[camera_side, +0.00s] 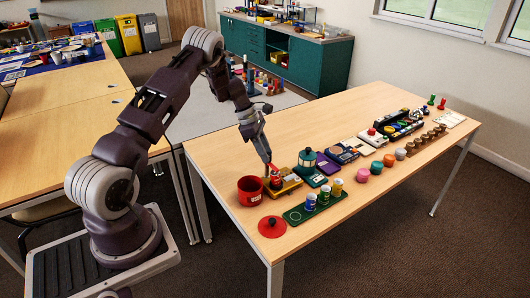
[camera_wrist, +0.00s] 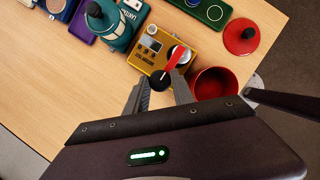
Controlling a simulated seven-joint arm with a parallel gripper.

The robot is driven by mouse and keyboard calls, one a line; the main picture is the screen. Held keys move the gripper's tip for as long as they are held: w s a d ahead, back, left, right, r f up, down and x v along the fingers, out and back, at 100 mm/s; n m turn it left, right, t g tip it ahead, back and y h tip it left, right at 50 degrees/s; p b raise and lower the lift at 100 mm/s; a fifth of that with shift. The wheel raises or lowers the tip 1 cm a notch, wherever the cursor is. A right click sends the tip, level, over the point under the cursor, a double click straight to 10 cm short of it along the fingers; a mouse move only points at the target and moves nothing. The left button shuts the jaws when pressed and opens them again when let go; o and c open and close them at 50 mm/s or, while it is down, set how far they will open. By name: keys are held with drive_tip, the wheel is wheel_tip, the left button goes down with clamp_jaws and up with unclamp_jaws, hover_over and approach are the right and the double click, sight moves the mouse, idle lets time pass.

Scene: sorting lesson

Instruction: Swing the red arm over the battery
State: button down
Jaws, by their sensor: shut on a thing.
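The yellow tester box (camera_side: 290,187) sits near the left end of the table. In the wrist view the same box (camera_wrist: 150,47) shows a small display and a silver round part (camera_wrist: 187,58) at its right side. The red arm (camera_wrist: 175,56) runs from a black hub (camera_wrist: 160,80) up and right, its tip lying across the silver round part. I cannot tell whether that part is the battery. My gripper (camera_wrist: 159,92) points down over the box and is shut on the black hub, one finger on each side. It also shows in the side view (camera_side: 270,168).
A red pot (camera_side: 251,191) stands close beside the box. A red lid (camera_side: 272,228) lies in front. A green tray (camera_side: 299,216) with small cans is at the right front. A teal lantern (camera_side: 308,160) stands behind. Bare tabletop is left of the box.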

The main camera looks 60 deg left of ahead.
drive_tip(key=shift+w, duration=0.1)
drive_tip(key=c, duration=1.1)
unclamp_jaws()
drive_tip(key=shift+r, duration=0.1)
drive_tip(key=v, duration=0.7)
